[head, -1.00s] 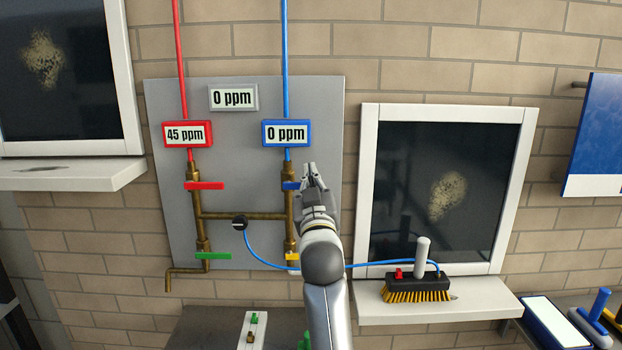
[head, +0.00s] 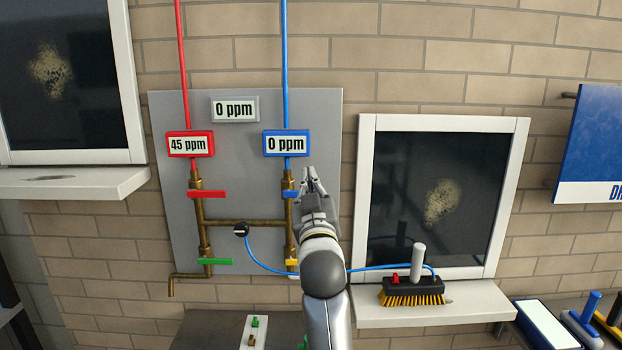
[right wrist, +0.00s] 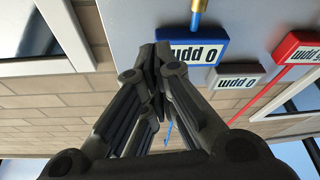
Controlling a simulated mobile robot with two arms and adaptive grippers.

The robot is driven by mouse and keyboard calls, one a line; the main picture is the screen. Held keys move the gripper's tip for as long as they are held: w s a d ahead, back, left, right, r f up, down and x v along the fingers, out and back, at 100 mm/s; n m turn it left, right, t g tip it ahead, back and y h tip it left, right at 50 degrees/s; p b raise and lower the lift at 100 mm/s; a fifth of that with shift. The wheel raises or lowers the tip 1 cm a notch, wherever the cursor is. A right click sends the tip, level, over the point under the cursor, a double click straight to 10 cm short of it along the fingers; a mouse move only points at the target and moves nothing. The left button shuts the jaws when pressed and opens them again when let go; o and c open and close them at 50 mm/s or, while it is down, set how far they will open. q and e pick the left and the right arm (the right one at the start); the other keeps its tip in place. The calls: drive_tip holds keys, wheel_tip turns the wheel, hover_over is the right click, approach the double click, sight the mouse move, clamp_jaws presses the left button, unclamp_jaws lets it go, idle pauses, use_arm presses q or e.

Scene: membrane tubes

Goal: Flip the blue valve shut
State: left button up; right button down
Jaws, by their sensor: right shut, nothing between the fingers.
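The blue valve handle (head: 288,194) is on the right brass pipe (head: 289,225), below the blue "0 ppm" display (head: 286,143). Only its left end shows in the head view; my right gripper (head: 310,178) covers the rest. The visible part looks roughly horizontal. The right gripper is shut and empty, just in front of the handle and to its right; I cannot tell whether it touches it. In the right wrist view, the closed fingers (right wrist: 163,65) point toward the grey panel beside the blue display (right wrist: 191,44). The blue handle cannot be made out there. My left gripper is not in view.
A red handle (head: 207,194), green handle (head: 214,261) and partly hidden yellow handle (head: 291,262) share the grey panel (head: 240,185). A window (head: 440,195) stands to the right.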

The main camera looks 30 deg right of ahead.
drive_tip(key=b+v, duration=0.1)
drive_tip(key=v, duration=0.4)
drive_tip(key=shift+a+f, duration=0.15)
drive_tip(key=shift+f, duration=0.05)
